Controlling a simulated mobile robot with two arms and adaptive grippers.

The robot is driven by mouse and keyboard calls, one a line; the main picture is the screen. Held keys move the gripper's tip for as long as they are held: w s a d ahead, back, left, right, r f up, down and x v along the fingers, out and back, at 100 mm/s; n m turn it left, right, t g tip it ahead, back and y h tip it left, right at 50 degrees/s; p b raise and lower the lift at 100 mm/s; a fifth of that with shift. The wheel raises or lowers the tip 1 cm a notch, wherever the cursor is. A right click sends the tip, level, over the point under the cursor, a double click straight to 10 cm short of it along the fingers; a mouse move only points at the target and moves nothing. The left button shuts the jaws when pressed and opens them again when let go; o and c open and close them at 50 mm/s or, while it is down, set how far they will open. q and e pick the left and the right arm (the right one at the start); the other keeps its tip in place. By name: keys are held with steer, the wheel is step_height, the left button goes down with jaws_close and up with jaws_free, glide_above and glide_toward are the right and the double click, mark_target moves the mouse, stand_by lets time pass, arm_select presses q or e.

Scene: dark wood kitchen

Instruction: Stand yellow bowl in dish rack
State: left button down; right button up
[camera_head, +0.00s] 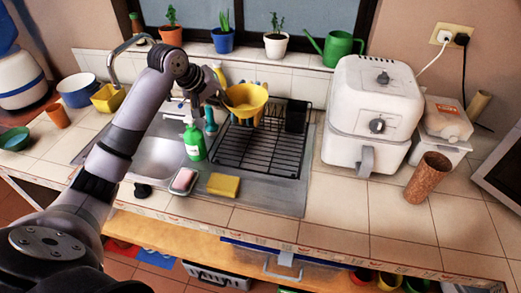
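The yellow bowl (246,104) is in the air above the back left part of the black wire dish rack (262,152), with its opening facing mostly upward. My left arm comes in from the left, and its gripper (224,97) is at the bowl's left rim. The gripper appears shut on this rim, though the fingertips are small and partly hidden. The rack lies on the metal drainboard right of the sink, and its wire slots look empty. A dark holder (296,116) stands at its back right corner. My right gripper is not in view.
A green soap bottle (194,142) stands left of the rack. A yellow sponge (224,185) and a soap dish (184,181) lie in front. A white appliance (372,112) stands right of the rack. Potted plants and a green watering can (337,47) line the sill behind.

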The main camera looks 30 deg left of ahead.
arm_select(q)
steer(key=shift+n+y, duration=0.4)
steer(key=shift+n, duration=0.1)
steer(key=a+f+p, duration=0.1)
steer(key=f, duration=0.3)
steer(key=a+f+p, duration=0.1)
steer(key=f, duration=0.4)
steer(key=w+a+f+p, duration=0.1)
steer(key=f, duration=0.3)
steer(key=shift+w+a+f, duration=0.1)
steer(key=shift+a+f, duration=0.05)
steer(key=shift+f, duration=0.15)
step_height(320, 180, down, 5)
steer(key=shift+f+p, duration=0.1)
steer(key=shift+p, duration=0.5)
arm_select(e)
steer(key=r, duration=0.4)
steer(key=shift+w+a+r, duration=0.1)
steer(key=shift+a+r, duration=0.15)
arm_select(q)
steer(key=shift+f, duration=0.15)
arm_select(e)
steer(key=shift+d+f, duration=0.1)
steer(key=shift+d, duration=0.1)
arm_select(q)
steer(key=c, duration=1.9)
jaws_free()
steer(key=shift+o, duration=0.5)
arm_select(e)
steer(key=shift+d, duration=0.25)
